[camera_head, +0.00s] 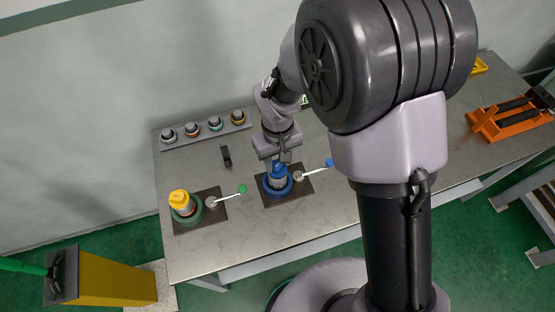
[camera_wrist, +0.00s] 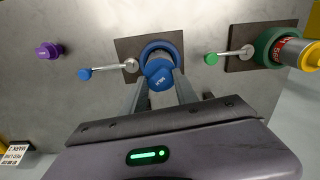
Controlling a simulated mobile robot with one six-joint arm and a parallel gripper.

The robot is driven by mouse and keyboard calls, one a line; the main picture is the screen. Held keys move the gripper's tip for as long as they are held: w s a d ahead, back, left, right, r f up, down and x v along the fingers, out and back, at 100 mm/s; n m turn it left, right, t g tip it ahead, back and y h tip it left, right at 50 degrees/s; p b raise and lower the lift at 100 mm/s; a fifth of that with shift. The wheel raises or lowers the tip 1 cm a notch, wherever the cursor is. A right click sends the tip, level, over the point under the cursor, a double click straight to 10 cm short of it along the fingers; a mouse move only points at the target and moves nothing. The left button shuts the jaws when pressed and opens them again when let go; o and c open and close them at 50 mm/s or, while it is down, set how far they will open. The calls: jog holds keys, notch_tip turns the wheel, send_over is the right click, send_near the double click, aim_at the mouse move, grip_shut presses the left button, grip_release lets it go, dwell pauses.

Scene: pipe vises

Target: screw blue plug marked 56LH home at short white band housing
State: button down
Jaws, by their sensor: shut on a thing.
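The blue plug (camera_head: 277,168) sits at the top of a grey housing (camera_head: 278,181) in the blue ring vise (camera_head: 267,188). My gripper (camera_head: 283,158) comes down from above, its two fingers shut on the plug. In the wrist view the plug (camera_wrist: 160,76) shows its hexagonal blue head with small white lettering I cannot read. The fingers (camera_wrist: 160,88) lie on either side of it. The blue vise ring (camera_wrist: 146,46) shows behind the plug. The housing's band, and how deep the plug sits, are hidden.
A green vise (camera_head: 187,218) on the left holds a housing with a red label and a yellow plug (camera_head: 180,198). Levers with a green knob (camera_head: 241,189) and a blue knob (camera_head: 329,163) stick out. A rack (camera_head: 184,139) holds several capped parts. A purple plug (camera_wrist: 48,50) stands apart.

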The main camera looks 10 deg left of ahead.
jog(key=shift+f+b, duration=0.3)
jog(key=shift+f, duration=0.1)
jog(key=c, duration=0.9)
grip_release()
jog(key=shift+o, duration=0.2)
jog(key=shift+r, duration=0.1)
